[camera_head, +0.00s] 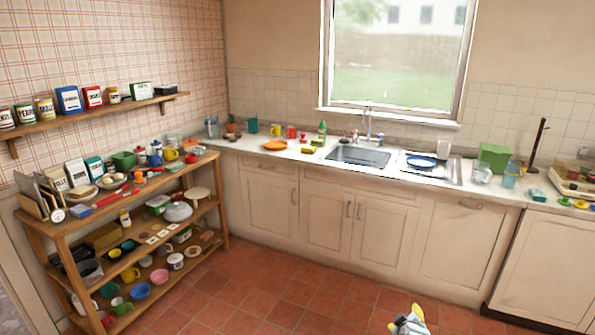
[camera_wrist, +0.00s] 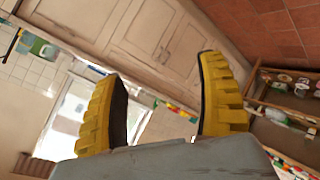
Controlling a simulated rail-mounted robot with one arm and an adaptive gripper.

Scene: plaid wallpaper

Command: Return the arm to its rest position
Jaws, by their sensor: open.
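My gripper (camera_head: 408,318) shows at the bottom edge of the head view, right of centre, above the red tiled floor, with most of the arm out of frame. In the wrist view my gripper (camera_wrist: 163,105) has its two yellow ribbed fingers wide apart. Nothing is between the fingers. The gripper touches nothing that I can see, and the cabinets stand beyond it.
A wooden shelf (camera_head: 135,205) full of dishes and groceries stands at the left. A wall shelf (camera_head: 95,111) hangs at upper left. The tiled floor (camera_head: 290,300) is clear.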

